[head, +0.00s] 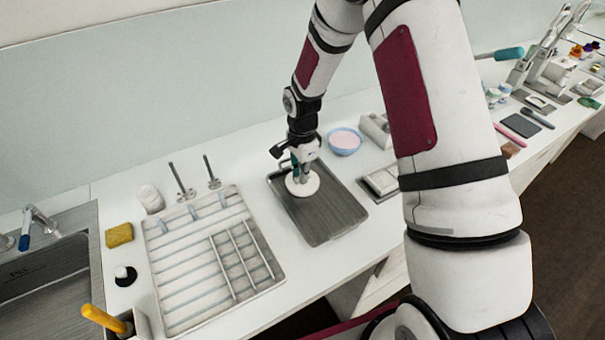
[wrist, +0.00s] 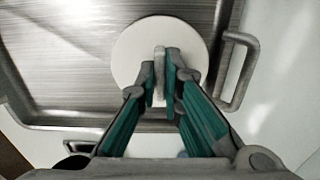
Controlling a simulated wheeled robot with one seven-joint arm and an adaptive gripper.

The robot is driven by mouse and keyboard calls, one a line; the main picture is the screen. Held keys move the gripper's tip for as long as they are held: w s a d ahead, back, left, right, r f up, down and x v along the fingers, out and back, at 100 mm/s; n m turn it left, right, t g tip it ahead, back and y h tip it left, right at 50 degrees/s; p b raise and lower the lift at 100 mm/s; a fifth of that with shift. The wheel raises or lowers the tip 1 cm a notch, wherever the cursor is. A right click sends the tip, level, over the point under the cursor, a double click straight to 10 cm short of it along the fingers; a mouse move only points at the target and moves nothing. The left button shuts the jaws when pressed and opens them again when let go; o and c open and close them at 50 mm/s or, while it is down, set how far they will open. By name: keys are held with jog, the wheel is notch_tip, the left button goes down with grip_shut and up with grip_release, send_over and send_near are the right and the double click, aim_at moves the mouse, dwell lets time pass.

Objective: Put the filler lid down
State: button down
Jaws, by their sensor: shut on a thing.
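The filler lid (head: 309,186) is a white round disc with an upright tab on top. In the wrist view the lid (wrist: 130,45) is below my fingers. My gripper (head: 301,172) is over the lid, and in the wrist view my gripper (wrist: 160,75) is shut on the lid's grey tab. The lid is over the far part of a grey metal tray (head: 330,215); I cannot tell whether it touches the tray floor. The tray's handle (wrist: 237,75) shows to the right of the lid in the wrist view.
A white slatted rack (head: 185,262) stands left of the tray. A blue bowl of pink stuff (head: 345,141) is behind it to the right. A yellow sponge (head: 119,235) and a sink (head: 45,275) are at far left. The tray's near part is bare.

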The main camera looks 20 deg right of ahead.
jog(key=shift+f, duration=0.2)
jog(key=c, duration=1.7)
grip_release()
notch_tip(320, 180, up, 11)
jog(key=b, duration=0.1)
notch_tip(320, 180, up, 9)
jog(key=n+t, duration=0.1)
jog(key=n, duration=0.2)
send_over(307, 189)
jog(key=s+r+n+t, duration=0.1)
jog(key=s+r+n, duration=0.3)
jog(key=s, duration=0.3)
jog(key=s+r+n+t, duration=0.2)
jog(key=s+r+n, duration=0.2)
jog(key=s, duration=0.4)
jog(key=s+r+n+t, duration=0.1)
jog(key=s+r+n, duration=0.3)
jog(key=s+r, duration=0.2)
jog(key=shift+s+a+n+t, duration=0.15)
jog(key=shift+s+n+t, duration=0.2)
jog(key=shift+s, duration=0.55)
